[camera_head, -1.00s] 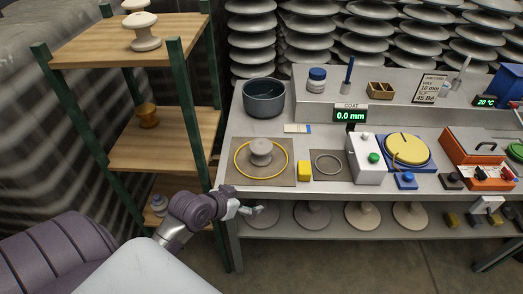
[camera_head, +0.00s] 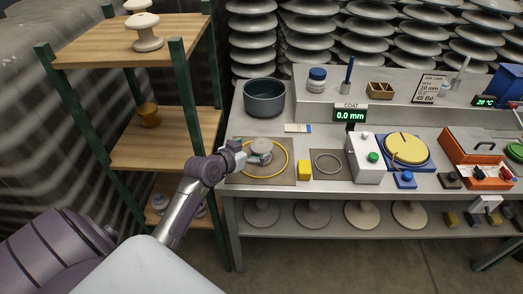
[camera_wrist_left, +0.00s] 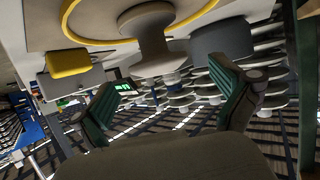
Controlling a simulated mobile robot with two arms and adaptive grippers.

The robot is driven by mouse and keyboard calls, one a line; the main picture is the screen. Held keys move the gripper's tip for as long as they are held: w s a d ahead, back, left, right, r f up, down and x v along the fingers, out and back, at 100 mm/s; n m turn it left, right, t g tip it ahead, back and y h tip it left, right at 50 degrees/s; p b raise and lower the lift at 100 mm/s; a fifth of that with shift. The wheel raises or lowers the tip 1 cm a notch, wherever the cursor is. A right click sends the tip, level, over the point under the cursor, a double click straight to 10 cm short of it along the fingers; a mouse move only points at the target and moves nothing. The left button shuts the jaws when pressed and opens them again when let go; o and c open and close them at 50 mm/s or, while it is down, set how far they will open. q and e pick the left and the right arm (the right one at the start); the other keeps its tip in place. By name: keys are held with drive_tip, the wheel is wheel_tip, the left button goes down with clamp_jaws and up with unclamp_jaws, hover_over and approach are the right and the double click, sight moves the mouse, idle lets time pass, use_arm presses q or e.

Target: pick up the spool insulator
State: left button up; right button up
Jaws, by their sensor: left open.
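A grey spool insulator (camera_head: 262,144) stands upright on a brown mat (camera_head: 285,174) inside a yellow ring (camera_head: 286,162) on the bench. My left gripper (camera_head: 259,158) is at its near left side, low over the mat, and hides part of its lower body. In the left wrist view, the picture is turned over and the spool insulator (camera_wrist_left: 151,40) shows ahead between two green-padded, spread fingers (camera_wrist_left: 167,78). The fingers are open, and I cannot tell whether they touch it. My right gripper is not in view.
A yellow block (camera_head: 304,170) and a thin ring on a second mat (camera_head: 329,177) lie to the right. A dark pot (camera_head: 264,97) stands behind. A green-posted shelf (camera_head: 173,90) on the left holds white spools (camera_head: 147,32) and an orange-brown one (camera_head: 148,115).

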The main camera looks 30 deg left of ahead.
sight(257, 146)
use_arm(q)
drive_tip(key=x, duration=0.5)
drive_tip(key=shift+w+d+p, duration=0.1)
drive_tip(key=shift+d+p, duration=0.1)
drive_tip(key=shift+p, duration=0.1)
drive_tip(key=shift+c, duration=0.3)
drive_tip(key=c, duration=1.3)
drive_tip(key=shift+r, duration=0.1)
drive_tip(key=shift+c, duration=0.7)
drive_tip(key=shift+r, duration=0.1)
